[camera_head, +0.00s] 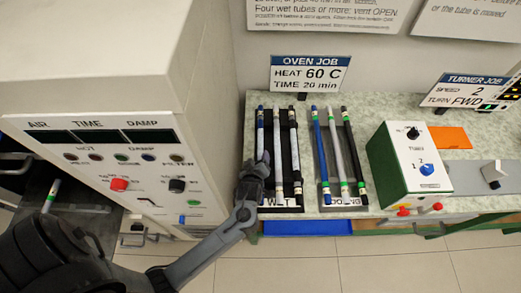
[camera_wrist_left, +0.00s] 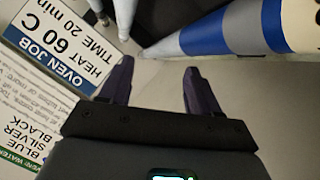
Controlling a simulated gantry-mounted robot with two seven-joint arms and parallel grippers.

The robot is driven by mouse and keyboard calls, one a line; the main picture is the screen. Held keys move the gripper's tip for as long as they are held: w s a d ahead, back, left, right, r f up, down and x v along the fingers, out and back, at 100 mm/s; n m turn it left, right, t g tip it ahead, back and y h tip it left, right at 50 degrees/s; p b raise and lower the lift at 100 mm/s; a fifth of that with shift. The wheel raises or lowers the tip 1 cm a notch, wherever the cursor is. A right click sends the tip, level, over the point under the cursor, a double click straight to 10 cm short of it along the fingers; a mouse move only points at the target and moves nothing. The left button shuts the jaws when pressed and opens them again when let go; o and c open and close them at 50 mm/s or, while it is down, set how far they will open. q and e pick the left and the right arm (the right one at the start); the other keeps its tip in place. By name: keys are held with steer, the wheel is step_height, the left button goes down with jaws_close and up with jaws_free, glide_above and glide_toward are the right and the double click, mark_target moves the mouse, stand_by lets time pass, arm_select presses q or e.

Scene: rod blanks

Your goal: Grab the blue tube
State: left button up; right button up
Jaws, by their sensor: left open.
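A blue tube (camera_head: 261,128) lies in the left rack (camera_head: 282,209), beside silver and black tubes. Another blue tube (camera_head: 319,140) lies in the right rack (camera_head: 343,207). My left gripper (camera_head: 257,165) is over the lower part of the left rack's blue tube and hides some of it. In the left wrist view my left gripper (camera_wrist_left: 160,75) is open, with nothing between its dark purple fingers. A large blue-and-grey banded tube (camera_wrist_left: 205,36) shows beyond the fingers at upper right; I cannot tell which blue tube it is. My right gripper is not in view.
A large oven (camera_head: 110,150) with knobs stands left of the racks. A green-sided turner box (camera_head: 410,165) stands to the right. The oven job sign (camera_head: 309,74) stands behind the racks. A blue tray (camera_head: 308,227) is below the counter edge.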

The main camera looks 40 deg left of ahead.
mark_target(259, 152)
arm_select(q)
steer(key=shift+x, duration=3.1)
steer(key=shift+s, duration=0.15)
steer(key=c, duration=1.1)
